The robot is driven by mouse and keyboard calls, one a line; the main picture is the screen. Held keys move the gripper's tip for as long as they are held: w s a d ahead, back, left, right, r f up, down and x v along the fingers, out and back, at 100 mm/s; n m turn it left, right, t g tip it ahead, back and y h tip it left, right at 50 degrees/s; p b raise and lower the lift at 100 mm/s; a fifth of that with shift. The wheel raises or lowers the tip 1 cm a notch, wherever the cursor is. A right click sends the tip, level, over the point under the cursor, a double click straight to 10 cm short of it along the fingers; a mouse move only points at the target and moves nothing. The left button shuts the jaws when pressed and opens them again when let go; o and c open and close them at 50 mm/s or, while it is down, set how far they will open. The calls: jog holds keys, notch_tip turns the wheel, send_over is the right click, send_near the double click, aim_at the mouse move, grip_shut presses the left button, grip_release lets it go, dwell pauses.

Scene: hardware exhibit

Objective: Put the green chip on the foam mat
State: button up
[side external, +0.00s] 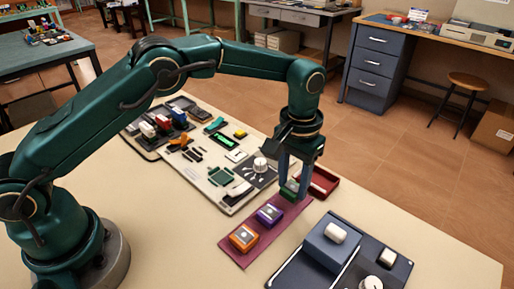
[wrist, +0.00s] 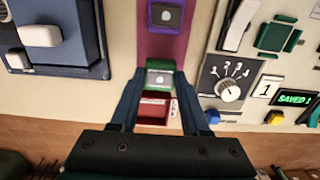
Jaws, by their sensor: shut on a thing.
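The green chip (side external: 289,187) with a pale top is between the fingertips of my gripper (side external: 293,191), at the far end of a maroon strip-shaped mat (side external: 236,258). In the wrist view the green chip (wrist: 160,79) sits between both fingers, which are shut on it. The mat (wrist: 164,48) runs upward from the chip there. I cannot tell whether the chip touches the mat. An orange chip (side external: 243,238) and a purple chip (side external: 269,215) sit on the mat in a row with the green one.
A red tray (side external: 323,183) stands just beyond my gripper. A panel with a dial and switches (side external: 222,197) lies left of the mat. A dark blue console (side external: 329,250) with white knobs is to the right. Bare tabletop (side external: 165,225) lies between my base and the mat.

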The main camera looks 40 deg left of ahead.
jog(key=shift+f, duration=0.65)
dwell(0.9)
jog(key=o, duration=1.5)
jog(key=shift+r, duration=0.1)
jog(key=shift+r, duration=3.65)
